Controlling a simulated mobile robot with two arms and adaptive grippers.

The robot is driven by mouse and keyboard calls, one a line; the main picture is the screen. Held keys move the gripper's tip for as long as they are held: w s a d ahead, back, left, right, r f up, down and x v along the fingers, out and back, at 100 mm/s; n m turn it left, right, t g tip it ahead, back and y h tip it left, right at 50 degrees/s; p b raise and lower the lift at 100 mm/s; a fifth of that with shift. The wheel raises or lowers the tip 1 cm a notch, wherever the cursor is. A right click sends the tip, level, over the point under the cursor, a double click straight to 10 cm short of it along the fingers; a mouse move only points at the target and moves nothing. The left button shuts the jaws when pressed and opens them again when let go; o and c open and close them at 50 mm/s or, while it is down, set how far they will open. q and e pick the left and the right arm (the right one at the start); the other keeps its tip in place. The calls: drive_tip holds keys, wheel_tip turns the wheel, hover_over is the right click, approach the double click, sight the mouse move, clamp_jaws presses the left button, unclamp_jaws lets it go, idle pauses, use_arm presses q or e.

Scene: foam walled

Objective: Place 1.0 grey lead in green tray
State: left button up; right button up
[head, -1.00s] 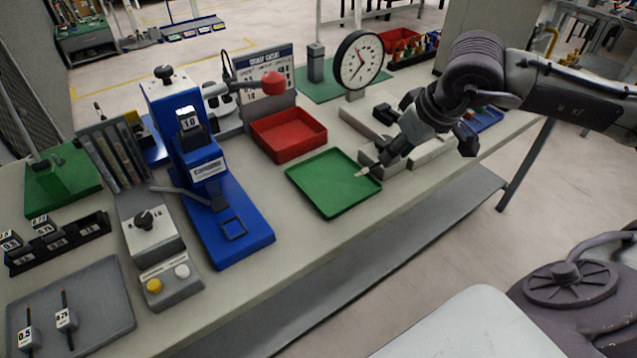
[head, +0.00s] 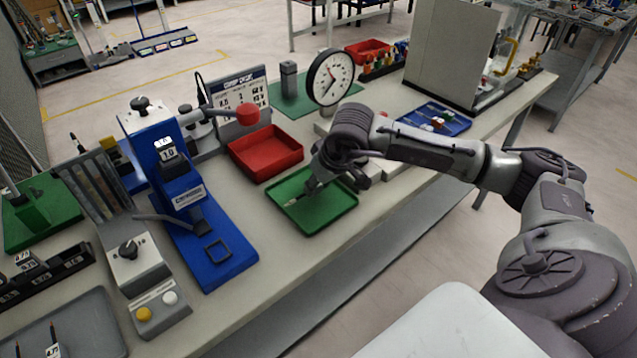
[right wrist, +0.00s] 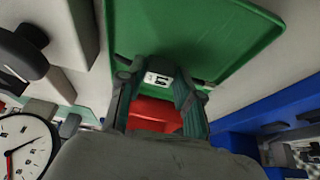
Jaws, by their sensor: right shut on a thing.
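The green tray (head: 322,213) lies flat on the bench in the head view, in front of the red bin. It also fills the top of the right wrist view (right wrist: 225,28). My right gripper (head: 307,191) is over the tray, with its fingers pointing down and left. It is shut on a small lead, whose pale tip (head: 291,201) shows over the tray's left part. In the right wrist view its white label (right wrist: 158,78) sits between the fingertips; I cannot read it surely. I cannot tell if the lead touches the tray floor. My left gripper is not in view.
The red bin (head: 265,153) stands just behind the tray. A blue press (head: 205,250) marked 1.0 stands to the left. A round dial (head: 330,78) stands behind my right arm. A grey tray (head: 75,335) with pencil-like leads is at the lower left.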

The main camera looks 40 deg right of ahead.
drive_tip(key=shift+f, duration=0.45)
drive_tip(key=shift+f, duration=0.1)
drive_tip(key=o, duration=1.1)
